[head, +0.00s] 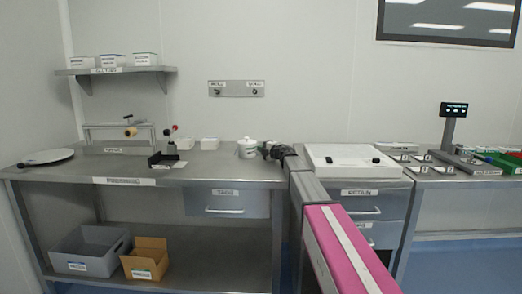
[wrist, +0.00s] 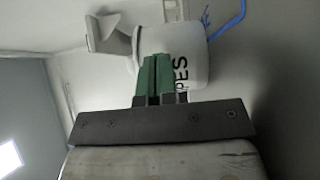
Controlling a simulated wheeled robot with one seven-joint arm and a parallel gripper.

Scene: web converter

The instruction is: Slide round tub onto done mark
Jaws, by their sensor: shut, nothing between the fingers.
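The round tub (head: 247,149) is white with a lid and dark lettering. It stands upright on the steel bench, right of the middle. In the wrist view the tub (wrist: 190,62) shows large letters ending in "PES". My gripper (head: 264,150) is just right of the tub, at bench height. In the wrist view the green fingertips of my gripper (wrist: 155,60) are shut together and empty, in front of the tub's side. I cannot tell whether they touch it. A blue line (wrist: 231,22) shows beyond the tub; I cannot tell if it is the done mark.
A round grey plate (head: 47,157) lies at the far left. A white tray (head: 335,159) is right of my arm. Bare bench lies in front of the tub.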

